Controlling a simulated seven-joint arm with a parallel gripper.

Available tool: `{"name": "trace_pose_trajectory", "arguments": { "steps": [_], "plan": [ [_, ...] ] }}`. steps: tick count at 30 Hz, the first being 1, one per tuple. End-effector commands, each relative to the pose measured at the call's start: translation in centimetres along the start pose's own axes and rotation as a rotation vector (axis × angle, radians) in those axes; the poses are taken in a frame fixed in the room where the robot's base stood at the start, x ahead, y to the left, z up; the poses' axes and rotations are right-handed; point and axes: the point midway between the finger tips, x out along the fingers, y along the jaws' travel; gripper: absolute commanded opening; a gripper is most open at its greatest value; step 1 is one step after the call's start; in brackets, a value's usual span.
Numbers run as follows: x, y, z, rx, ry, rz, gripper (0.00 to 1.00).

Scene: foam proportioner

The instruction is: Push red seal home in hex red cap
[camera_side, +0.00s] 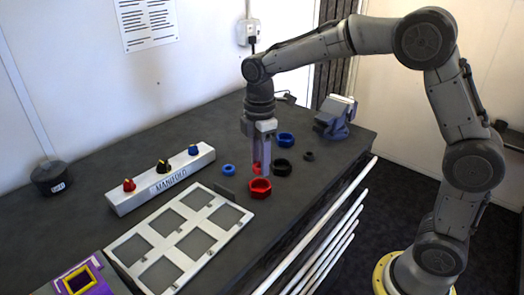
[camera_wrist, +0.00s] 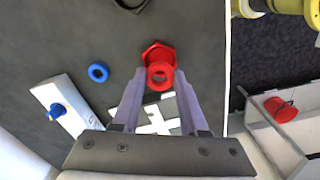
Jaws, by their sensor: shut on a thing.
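The red hex cap (camera_side: 260,188) stands open side up on the dark bench in the side view. In the wrist view the cap (camera_wrist: 157,49) shows just beyond my fingertips, partly covered by the red seal. The red seal (camera_wrist: 160,76) is a round ring held between my fingertips; in the side view only a bit of red (camera_side: 256,168) shows between the fingers. My gripper (camera_side: 260,168) points down, shut on the seal, close above the cap. In the wrist view my gripper (camera_wrist: 159,76) has a finger on each side of the ring. The seal appears apart from the cap.
A blue ring (camera_side: 229,169), a black cap (camera_side: 281,167), a blue cap (camera_side: 285,139) and a small black ring (camera_side: 309,156) lie nearby. A white framed tray (camera_side: 127,235) and the manifold (camera_side: 165,181) stand left. A vise (camera_side: 336,117) stands at the back right.

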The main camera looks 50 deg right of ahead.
Motion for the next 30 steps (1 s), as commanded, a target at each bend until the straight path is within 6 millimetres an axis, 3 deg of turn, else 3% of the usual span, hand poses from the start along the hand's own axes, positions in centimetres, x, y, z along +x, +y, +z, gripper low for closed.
{"name": "trace_pose_trajectory", "arguments": {
  "steps": [15, 30],
  "plan": [
    [4.0, 0.0, 0.0, 0.0, -0.001, -0.002, 0.0],
    [4.3, 0.0, 0.0, 0.0, 0.0, 0.0, 0.0]
  ]
}}
